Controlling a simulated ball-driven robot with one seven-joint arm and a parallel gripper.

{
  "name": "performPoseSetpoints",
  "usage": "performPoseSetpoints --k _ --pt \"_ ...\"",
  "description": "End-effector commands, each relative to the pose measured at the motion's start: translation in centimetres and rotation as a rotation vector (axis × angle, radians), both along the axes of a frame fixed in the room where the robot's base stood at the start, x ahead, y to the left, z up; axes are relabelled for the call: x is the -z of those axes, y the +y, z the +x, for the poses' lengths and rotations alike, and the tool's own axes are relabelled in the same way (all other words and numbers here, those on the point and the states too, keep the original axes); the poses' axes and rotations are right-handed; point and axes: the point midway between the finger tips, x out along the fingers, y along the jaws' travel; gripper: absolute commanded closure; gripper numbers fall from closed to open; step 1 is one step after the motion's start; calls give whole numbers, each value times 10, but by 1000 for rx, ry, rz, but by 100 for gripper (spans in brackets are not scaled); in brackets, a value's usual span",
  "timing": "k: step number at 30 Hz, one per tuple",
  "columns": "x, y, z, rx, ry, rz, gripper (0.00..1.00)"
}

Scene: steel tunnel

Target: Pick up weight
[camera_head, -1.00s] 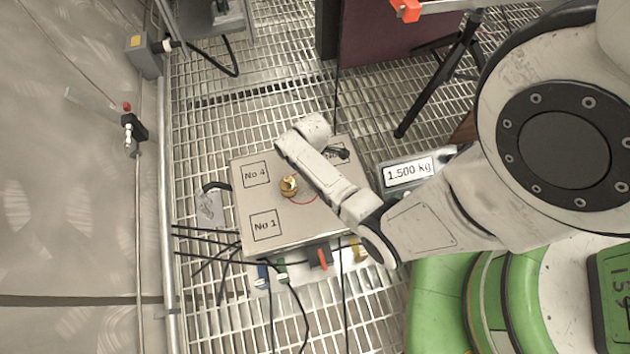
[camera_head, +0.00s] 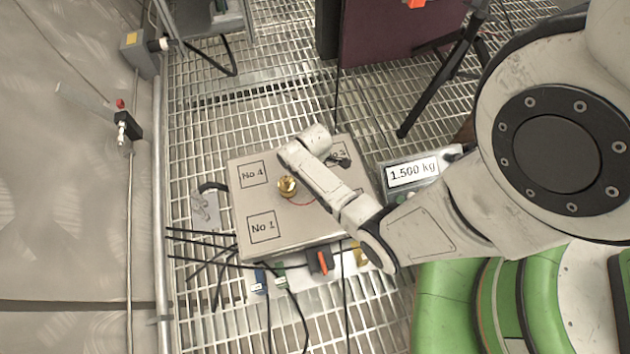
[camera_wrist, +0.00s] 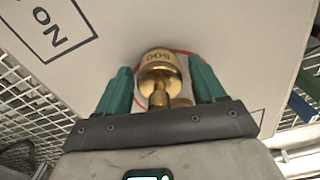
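A brass weight (camera_head: 287,187) sits on the grey scale plate (camera_head: 243,215), near the middle of its printed boxes. In the wrist view, the brass weight (camera_wrist: 158,62) shows "500" upside down, and a red circle is drawn around it on the plate. Its narrower neck and another round brass part show nearer the palm; I cannot tell whether that is a second weight. My gripper (camera_wrist: 160,78) has its two green fingers apart, one on each side of the weight, with gaps visible on both sides. In the head view, my arm hides the fingers.
A display (camera_head: 412,173) reading "1.500 kg" stands right of the plate. Black cables and small coloured parts (camera_head: 318,262) lie along the plate's near edge. A dark tripod (camera_head: 440,80) and maroon panel (camera_head: 375,35) stand behind. The floor is metal grating.

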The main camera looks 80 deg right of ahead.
Motion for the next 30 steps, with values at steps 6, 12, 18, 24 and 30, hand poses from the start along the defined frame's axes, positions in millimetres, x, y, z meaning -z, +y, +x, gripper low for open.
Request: performPoseSetpoints --k 6,12,18,24,30 --pt "0 0 0 0 0 0 53" --pt "0 0 0 0 0 0 72" --pt "0 0 0 0 0 0 91" --pt "-1 -1 1 0 -1 -2 100" --pt "-1 -1 1 0 -1 -2 100"
